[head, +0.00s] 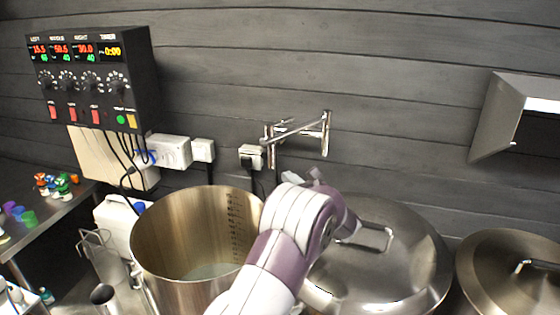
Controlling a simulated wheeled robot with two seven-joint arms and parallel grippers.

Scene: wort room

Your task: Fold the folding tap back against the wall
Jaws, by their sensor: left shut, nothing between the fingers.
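The folding tap (298,129) is chrome and sits on the dark plank wall above and behind the pots. Its jointed arms run to the right from an upright at the left, and a vertical part stands at its right end. How far it stands out from the wall is hard to tell. My left arm rises from the bottom middle. My left gripper (315,177) shows only in small part past the wrist, below the tap and apart from it; it looks shut and empty. The rest is hidden by the arm. My right gripper is out of view.
An open steel pot (160,245) stands left of my arm. Lidded pots (410,255) (510,270) stand to the right. A control box (135,75) and a metal hood-like fixture (510,115) are on the wall. Sockets (203,150) sit left of the tap.

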